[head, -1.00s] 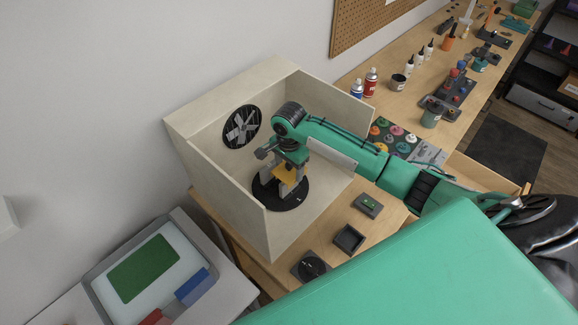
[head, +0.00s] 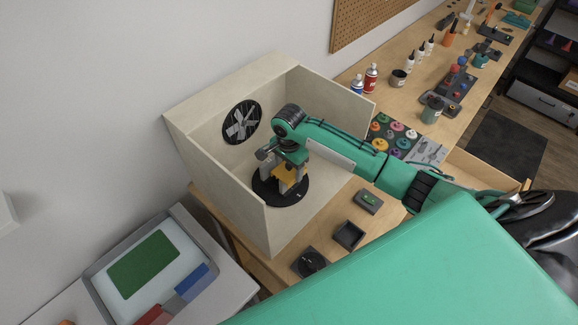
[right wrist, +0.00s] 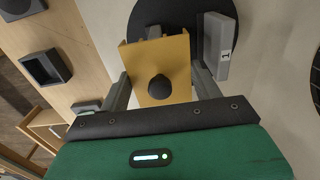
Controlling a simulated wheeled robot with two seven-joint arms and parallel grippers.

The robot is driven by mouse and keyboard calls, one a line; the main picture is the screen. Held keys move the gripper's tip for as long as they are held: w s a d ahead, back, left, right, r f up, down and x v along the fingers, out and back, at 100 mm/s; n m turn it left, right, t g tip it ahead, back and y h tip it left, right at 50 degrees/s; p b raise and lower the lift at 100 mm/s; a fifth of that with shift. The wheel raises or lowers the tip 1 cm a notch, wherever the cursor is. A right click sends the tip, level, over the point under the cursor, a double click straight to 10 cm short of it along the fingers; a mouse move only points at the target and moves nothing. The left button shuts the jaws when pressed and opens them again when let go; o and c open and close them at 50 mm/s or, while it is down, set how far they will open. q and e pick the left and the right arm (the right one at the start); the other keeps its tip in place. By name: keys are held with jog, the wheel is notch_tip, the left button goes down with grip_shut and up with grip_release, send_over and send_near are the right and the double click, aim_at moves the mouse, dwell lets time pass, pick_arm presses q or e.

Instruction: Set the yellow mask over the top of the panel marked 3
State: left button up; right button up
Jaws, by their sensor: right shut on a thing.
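The yellow mask (right wrist: 158,62) is a folded plate with a black knob (right wrist: 160,87). My right gripper (right wrist: 161,84) is shut on it by the knob; the mask also shows small in the head view (head: 287,182). The gripper (head: 284,164) is over the black round turntable (head: 264,191) in the pale booth. A grey panel (right wrist: 217,50) with a small dark mark, too small to read surely, stands just right of the mask in the wrist view. The mask hides most of what is under it, so I cannot tell whether it sits on a panel. My left gripper is out of view.
The booth walls (head: 232,190) stand close on the left and behind the turntable, with a round fan (head: 241,122) in the back wall. A small open dark box (head: 348,235) and a green-topped block (head: 369,201) are on the bench outside the booth's open side.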

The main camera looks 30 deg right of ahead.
jog(key=shift+f, duration=0.3)
jog(key=shift+f, duration=0.35)
jog(key=o, duration=1)
jog(key=shift+o, duration=0.2)
jog(key=shift+r, duration=3.95)
